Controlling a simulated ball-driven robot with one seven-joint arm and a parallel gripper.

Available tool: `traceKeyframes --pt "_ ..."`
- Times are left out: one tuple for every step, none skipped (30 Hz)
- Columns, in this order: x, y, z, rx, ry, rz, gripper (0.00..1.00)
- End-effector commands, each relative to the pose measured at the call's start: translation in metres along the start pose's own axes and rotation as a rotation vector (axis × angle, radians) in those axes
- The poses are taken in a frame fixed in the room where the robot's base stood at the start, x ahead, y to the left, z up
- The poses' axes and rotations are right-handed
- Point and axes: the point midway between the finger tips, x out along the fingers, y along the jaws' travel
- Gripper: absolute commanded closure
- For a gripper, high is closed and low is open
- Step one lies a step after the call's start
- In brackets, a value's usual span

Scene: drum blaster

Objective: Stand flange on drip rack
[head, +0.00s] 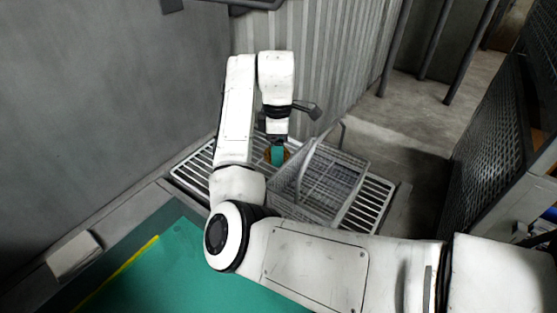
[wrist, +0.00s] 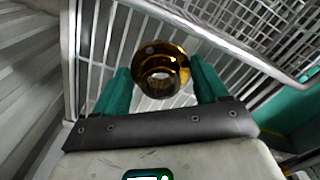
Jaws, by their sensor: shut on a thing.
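The flange (wrist: 161,70) is a shiny brass-coloured ring with a central bore. In the wrist view it sits between the two green fingers of my gripper (wrist: 160,88), which is shut on it. In the head view the flange (head: 287,155) shows only as a small orange edge behind my gripper (head: 277,156). The drip rack (head: 190,172) is a pale slatted grate, and my gripper is over its back middle part, left of a wire basket. I cannot tell whether the flange touches the slats.
The wire basket (head: 325,180) stands on the rack just right of my gripper, its rim rising close by. A corrugated wall (head: 300,70) is behind the rack. A green mat (head: 190,270) lies in front. Slats at the rack's left are bare.

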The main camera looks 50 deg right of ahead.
Motion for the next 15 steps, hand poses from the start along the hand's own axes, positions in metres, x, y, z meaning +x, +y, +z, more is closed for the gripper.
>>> traceKeyframes --pt "0.003 0.000 0.000 0.000 0.000 0.000 0.74" --pt "0.006 0.000 0.000 0.000 0.000 0.000 0.74" --pt "0.011 0.000 0.000 0.000 -0.001 -0.001 0.74" --pt "0.015 -0.001 0.000 0.000 -0.001 -0.002 0.74" --pt "0.019 -0.001 0.000 0.000 -0.001 -0.002 0.74" --pt "0.025 0.000 0.000 0.000 -0.001 -0.002 0.74" --pt "0.029 0.000 0.000 0.001 0.000 -0.002 0.74" --pt "0.032 0.000 0.000 0.001 0.000 -0.001 0.74" --pt "0.035 0.000 0.000 0.001 0.000 0.000 0.74" --pt "0.036 0.000 0.000 0.001 0.000 0.000 0.74" --pt "0.037 0.000 0.000 0.001 0.000 0.000 0.74" --pt "0.036 0.000 0.000 0.002 0.000 0.001 0.74" --pt "0.036 0.000 0.000 0.002 0.000 0.001 0.74" --pt "0.036 0.000 0.000 0.001 0.000 0.001 0.74" --pt "0.036 0.000 0.000 0.002 0.000 0.001 0.74"
